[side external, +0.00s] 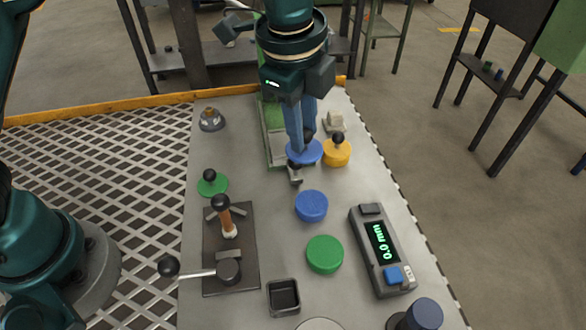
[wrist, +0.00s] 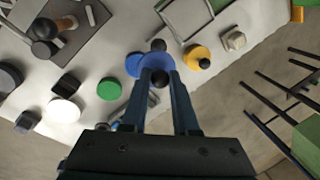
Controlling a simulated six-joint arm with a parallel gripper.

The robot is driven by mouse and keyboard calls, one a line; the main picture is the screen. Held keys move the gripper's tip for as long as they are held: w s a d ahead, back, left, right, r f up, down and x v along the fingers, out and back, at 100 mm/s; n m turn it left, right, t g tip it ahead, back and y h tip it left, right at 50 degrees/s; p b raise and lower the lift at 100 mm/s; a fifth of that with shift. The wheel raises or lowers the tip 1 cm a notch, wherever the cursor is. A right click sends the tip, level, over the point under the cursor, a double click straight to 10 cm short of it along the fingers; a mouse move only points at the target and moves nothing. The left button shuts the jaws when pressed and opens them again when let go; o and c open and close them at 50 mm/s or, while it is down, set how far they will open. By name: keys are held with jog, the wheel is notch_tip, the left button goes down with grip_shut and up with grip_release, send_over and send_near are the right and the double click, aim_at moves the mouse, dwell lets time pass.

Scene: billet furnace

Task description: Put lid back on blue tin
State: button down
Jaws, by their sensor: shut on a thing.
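My gripper (side external: 304,142) points down and is shut on the blue lid (side external: 312,153) by its dark knob. In the wrist view the gripper (wrist: 160,76) shows the dark knob between its fingertips, with blue beyond. The lid's height above the table is hard to tell. The blue tin (side external: 311,206) stands on the table, nearer the side camera than the lid and apart from it. In the wrist view, blue (wrist: 135,64) shows left of the fingers; lid and tin are hard to separate there.
A yellow lid or tin with a knob (side external: 337,153) is close to the right of my gripper. A green tin (side external: 325,254), a gauge (side external: 382,250), a small dark box (side external: 284,297), a lever fixture (side external: 231,248) and a green knobbed lid (side external: 212,184) surround the tin.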

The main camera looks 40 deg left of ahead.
jog(key=shift+m, duration=0.6)
jog(key=shift+s+d+f, duration=0.35)
jog(key=shift+d+f, duration=0.15)
jog(key=shift+f, duration=0.75)
jog(key=shift+s+d+f, duration=0.35)
jog(key=shift+d+f, duration=0.15)
jog(key=shift+f, duration=0.7)
jog(key=shift+s+d+f, duration=0.35)
jog(key=shift+d+f, duration=0.15)
jog(key=shift+f, duration=0.75)
jog(key=shift+f, duration=0.15)
jog(key=shift+c, duration=0.6)
grip_release()
notch_tip(320, 180, up, 7)
